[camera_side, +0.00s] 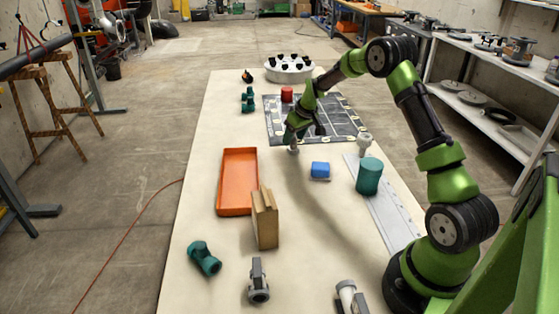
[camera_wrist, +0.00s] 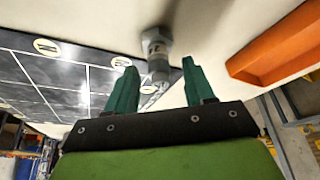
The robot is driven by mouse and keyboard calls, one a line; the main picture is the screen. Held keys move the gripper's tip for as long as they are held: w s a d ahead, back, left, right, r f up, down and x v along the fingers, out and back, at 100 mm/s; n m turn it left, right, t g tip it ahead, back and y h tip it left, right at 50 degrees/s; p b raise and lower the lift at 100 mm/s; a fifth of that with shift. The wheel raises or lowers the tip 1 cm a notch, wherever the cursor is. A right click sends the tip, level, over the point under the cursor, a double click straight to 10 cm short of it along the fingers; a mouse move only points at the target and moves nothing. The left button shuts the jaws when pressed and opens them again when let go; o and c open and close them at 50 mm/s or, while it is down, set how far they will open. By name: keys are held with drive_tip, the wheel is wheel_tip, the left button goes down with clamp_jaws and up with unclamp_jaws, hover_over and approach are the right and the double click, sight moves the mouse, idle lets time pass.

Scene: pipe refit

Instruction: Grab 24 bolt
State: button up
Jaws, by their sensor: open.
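A grey bolt (camera_wrist: 156,42) with a hexagonal head shows in the wrist view, on the pale table just off the edge of the dark gridded mat. Its shank points toward my gripper (camera_wrist: 159,64). The two green fingers are spread apart, one on each side of the bolt, with space between them and it. I cannot read a number on the bolt. In the side view my gripper (camera_side: 292,138) is low over the table at the mat's near left corner. A small pale grey part (camera_side: 293,149) shows right below it, partly hidden by the fingers.
The dark gridded mat (camera_side: 350,129) holds a red cylinder (camera_side: 287,94). A blue block (camera_side: 320,170), green cylinder (camera_side: 369,176), orange tray (camera_side: 237,182) and tan block (camera_side: 265,218) stand nearer. A pale fitting (camera_side: 364,142) is right of my gripper. Pipe fittings lie at the front.

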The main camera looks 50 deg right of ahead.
drive_tip(key=shift+w+f, duration=0.15)
drive_tip(key=shift+f, duration=0.25)
drive_tip(key=shift+r, duration=0.1)
clamp_jaws()
